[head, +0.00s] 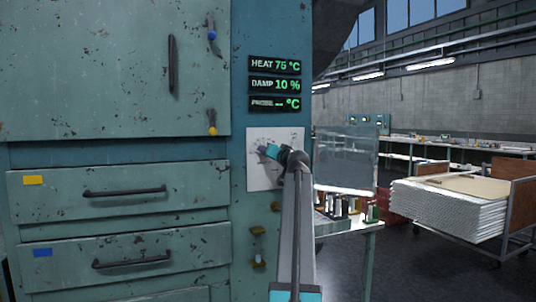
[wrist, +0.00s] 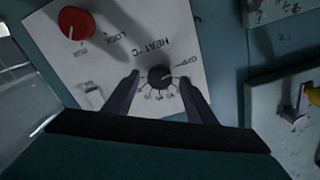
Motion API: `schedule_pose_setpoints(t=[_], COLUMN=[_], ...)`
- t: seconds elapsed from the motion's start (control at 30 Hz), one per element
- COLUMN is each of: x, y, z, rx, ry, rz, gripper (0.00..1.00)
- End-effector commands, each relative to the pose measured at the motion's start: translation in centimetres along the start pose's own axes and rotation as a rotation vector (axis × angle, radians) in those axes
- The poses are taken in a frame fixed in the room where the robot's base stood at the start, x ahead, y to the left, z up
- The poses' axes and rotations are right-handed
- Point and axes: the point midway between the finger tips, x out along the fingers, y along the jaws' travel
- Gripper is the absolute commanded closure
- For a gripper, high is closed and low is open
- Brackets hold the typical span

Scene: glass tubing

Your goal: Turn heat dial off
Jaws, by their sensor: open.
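The heat dial (wrist: 160,77) is a small round black knob on a white control plate (wrist: 135,35), with HEAT °C and OFF lettering that appears upside down in the wrist view. My gripper (wrist: 161,77) is open, with one dark finger on each side of the dial. Whether the fingers touch it I cannot tell. The dial's exact setting is too small to read surely. In the head view my arm reaches the white plate (head: 256,178) and hides the dial. The green heat readout (head: 275,65) shows 75 °C.
A red knob (wrist: 76,22) marked LOCK and a small pale switch (wrist: 91,97) share the plate. Cabinet drawers with handles (head: 124,191) lie left of the plate in the head view. A bench (head: 350,228) and a loaded cart (head: 450,210) stand at right.

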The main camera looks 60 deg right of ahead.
Motion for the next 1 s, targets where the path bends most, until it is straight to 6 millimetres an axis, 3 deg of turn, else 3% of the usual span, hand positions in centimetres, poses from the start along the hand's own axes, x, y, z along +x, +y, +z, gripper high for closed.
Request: schedule_pose_setpoints(t=[1.0], x=[-11.1], y=[-0.2], z=[0.0], rx=[-0.001], ry=[0.002], rz=[-0.001], gripper=[0.49])
